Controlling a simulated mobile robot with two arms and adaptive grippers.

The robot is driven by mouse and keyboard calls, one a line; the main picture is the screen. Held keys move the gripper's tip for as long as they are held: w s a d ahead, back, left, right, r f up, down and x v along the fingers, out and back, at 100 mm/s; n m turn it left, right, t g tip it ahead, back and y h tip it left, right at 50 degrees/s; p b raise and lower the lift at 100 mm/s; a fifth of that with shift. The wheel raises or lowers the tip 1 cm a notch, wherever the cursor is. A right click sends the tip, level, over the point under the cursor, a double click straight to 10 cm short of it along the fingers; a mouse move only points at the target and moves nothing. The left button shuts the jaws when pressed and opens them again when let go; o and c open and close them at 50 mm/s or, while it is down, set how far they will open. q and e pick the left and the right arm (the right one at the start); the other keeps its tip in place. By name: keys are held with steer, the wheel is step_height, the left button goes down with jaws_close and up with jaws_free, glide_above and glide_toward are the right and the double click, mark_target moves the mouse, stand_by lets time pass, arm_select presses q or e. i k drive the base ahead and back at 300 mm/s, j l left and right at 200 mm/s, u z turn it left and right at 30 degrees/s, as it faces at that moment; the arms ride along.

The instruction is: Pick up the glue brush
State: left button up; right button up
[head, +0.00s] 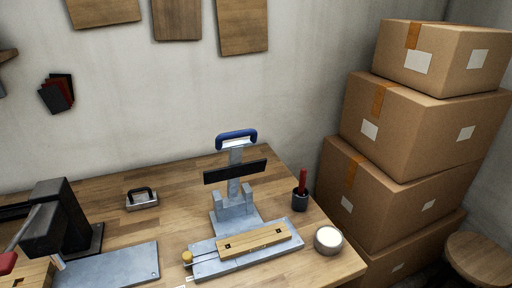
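A red-handled tool, which looks like the glue brush (302,180), stands upright in a small dark cup (300,201) near the right edge of the wooden workbench (172,215). Its lower end is hidden inside the cup. A round pot with a pale top (328,239) stands in front of the cup, close to the bench edge. Neither of my grippers shows in the head view.
A grey metal press with a blue handle (237,137) stands left of the cup, a wooden bar (255,241) on its base. A dark machine (62,218) and a grey plate (112,268) are at left. Stacked cardboard boxes (420,117) stand right of the bench.

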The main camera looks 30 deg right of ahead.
mark_target(302, 177)
steer(key=z, duration=1.35)
